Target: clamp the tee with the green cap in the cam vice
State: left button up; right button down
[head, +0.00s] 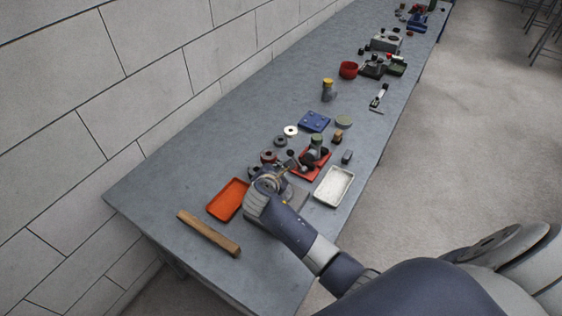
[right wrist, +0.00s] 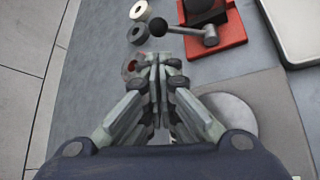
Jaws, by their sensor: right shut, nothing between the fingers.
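The cam vice has a red base (head: 323,163), with a lever ending in a black ball knob (right wrist: 158,27). The tee with the green cap (head: 317,142) stands upright at the vice in the head view; whether the jaws grip it I cannot tell. In the right wrist view only dark parts show above the red base (right wrist: 236,36), and the green cap is out of view. My right gripper (head: 272,181) is shut and empty, its fingertips (right wrist: 158,62) just short of the lever's knob, apart from it in the picture. My left gripper is not in view.
An orange tray (head: 228,200) and a wooden bar (head: 208,233) lie left of my right gripper. A white tray (head: 334,186) is on its right. Rings, a blue plate (head: 314,121) and a yellow-capped fitting (head: 328,90) stand farther back. The bench's near left corner is clear.

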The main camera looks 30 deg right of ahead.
aim_at(297, 161)
jog(key=x, duration=0.5)
jog(key=shift+w+d+f, duration=0.25)
jog(key=shift+w+f, duration=0.05)
jog(key=shift+w, duration=0.05)
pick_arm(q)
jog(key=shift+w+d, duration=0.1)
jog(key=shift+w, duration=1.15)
pick_arm(e)
jog(key=shift+w+d+f, duration=0.1)
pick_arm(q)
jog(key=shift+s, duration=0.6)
